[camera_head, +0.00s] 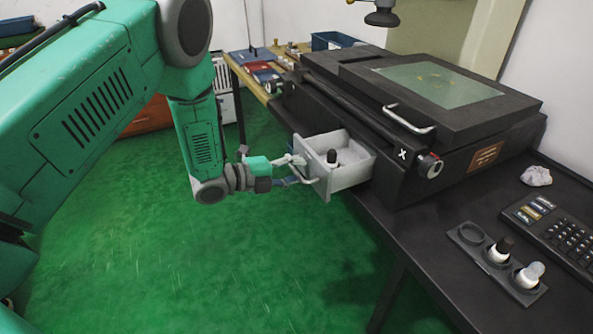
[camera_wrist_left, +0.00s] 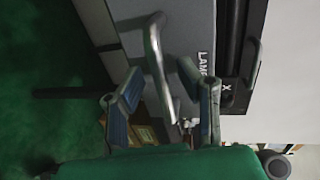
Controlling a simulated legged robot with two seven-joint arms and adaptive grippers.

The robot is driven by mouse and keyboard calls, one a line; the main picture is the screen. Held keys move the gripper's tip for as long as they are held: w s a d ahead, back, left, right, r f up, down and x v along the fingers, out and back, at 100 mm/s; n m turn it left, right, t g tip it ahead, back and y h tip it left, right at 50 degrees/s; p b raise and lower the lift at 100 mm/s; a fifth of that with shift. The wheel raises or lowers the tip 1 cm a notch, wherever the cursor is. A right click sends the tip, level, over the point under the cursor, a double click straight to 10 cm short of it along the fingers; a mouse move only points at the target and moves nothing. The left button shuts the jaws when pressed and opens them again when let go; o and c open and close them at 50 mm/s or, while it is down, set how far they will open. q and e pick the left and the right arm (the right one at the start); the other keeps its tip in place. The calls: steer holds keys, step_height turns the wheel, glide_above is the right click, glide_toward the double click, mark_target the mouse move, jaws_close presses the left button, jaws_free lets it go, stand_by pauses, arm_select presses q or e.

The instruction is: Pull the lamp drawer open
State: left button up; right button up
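The lamp drawer (camera_head: 352,175) is a light grey box. In the head view it stands out from the front of the black machine, and a dark-capped piece (camera_head: 332,158) shows inside. Its bar handle (camera_head: 318,188) is on the front face. In the left wrist view the handle (camera_wrist_left: 158,70) runs between my fingers, beside the front marked "LAMP" (camera_wrist_left: 203,65). My left gripper (camera_head: 298,171) is at the handle; its fingers (camera_wrist_left: 165,103) are spread either side of the bar, with gaps showing. My right gripper is not in view.
The black machine (camera_head: 440,120) with a glass plate (camera_head: 438,85) sits on a dark table. A holder (camera_head: 484,262) with two small lamps and a keypad (camera_head: 555,228) lie at right. A wooden bench (camera_head: 250,85) stands behind. Green floor is clear below the drawer.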

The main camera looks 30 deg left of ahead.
arm_select(q)
steer(key=v, duration=1.2)
steer(key=shift+f, duration=0.1)
steer(key=s+d+f+n+g+y, duration=0.2)
steer(key=s+f+n+y, duration=0.15)
steer(key=f+n, duration=0.3)
steer(key=s+d+f+n+g+y, duration=0.2)
steer(key=s+f+n+y, duration=0.15)
steer(key=f+n, duration=0.3)
steer(key=s+f+n+g+y, duration=0.1)
steer(key=s+f+n+g, duration=0.1)
steer(key=s+n, duration=0.2)
steer(key=s+d+f+n+g, duration=0.1)
steer(key=s+f+n+g, duration=0.1)
steer(key=s, duration=0.8)
steer(key=s+d+f+n+g+y, duration=0.1)
steer(key=s+f+n+g, duration=0.2)
steer(key=s+n, duration=0.3)
steer(key=shift+s+d+g+y, duration=0.25)
steer(key=shift+s+g+y, duration=0.05)
steer(key=shift+s, duration=0.7)
